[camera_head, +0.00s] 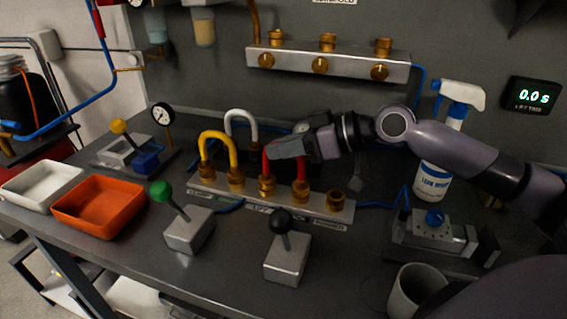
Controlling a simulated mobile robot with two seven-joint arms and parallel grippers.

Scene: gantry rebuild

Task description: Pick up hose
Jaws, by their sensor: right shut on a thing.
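A red U-shaped hose (266,165) stands over two brass fittings on the front manifold bar (318,206). My right gripper (285,149) comes in from the right and is shut on the top of the red hose, hiding its bend. The red hose's lower ends meet the brass fittings. A yellow U-shaped hose (216,136) stands on the left part of the bar. A pale grey U-shaped hose (240,114) stands just behind. The rightmost brass fitting (336,200) is bare. My left gripper is not in view.
A rear manifold (345,67) with brass fittings is on the wall. A green-knobbed lever (160,191) and a black-knobbed lever (280,222) stand in front. An orange tray (80,222) and white tray (20,190) are left. A spray bottle (436,185) and cup (409,291) are right.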

